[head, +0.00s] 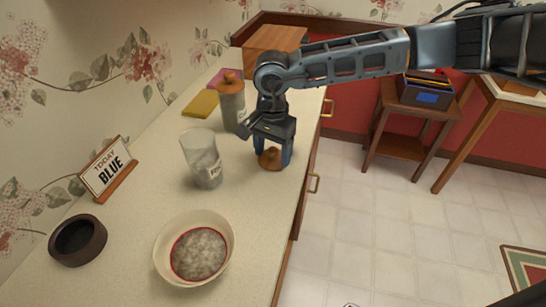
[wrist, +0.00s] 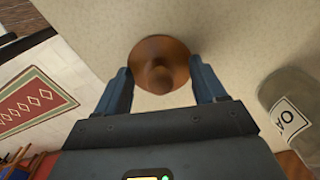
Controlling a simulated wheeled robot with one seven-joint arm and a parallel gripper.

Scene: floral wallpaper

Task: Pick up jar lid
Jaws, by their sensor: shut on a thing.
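The jar lid (head: 270,158) is a round, brown, wood-like disc with a knob. It is at the right edge of the counter, and I cannot tell whether it touches the surface. My gripper (head: 272,160) points down over it with a finger on each side, shut on the lid. In the wrist view the lid (wrist: 160,62) sits between the two blue fingertips (wrist: 162,80), its knob toward the camera. Part of the lid is hidden behind the fingers in the head view.
A grey jar with an orange-brown top (head: 231,100) and a clear labelled glass (head: 203,160) stand left of my gripper. A bowl (head: 224,232), a dark round dish (head: 78,241) and a "TODAY BLUE" sign (head: 108,168) are nearer. The counter (head: 150,207) has bare room between them.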

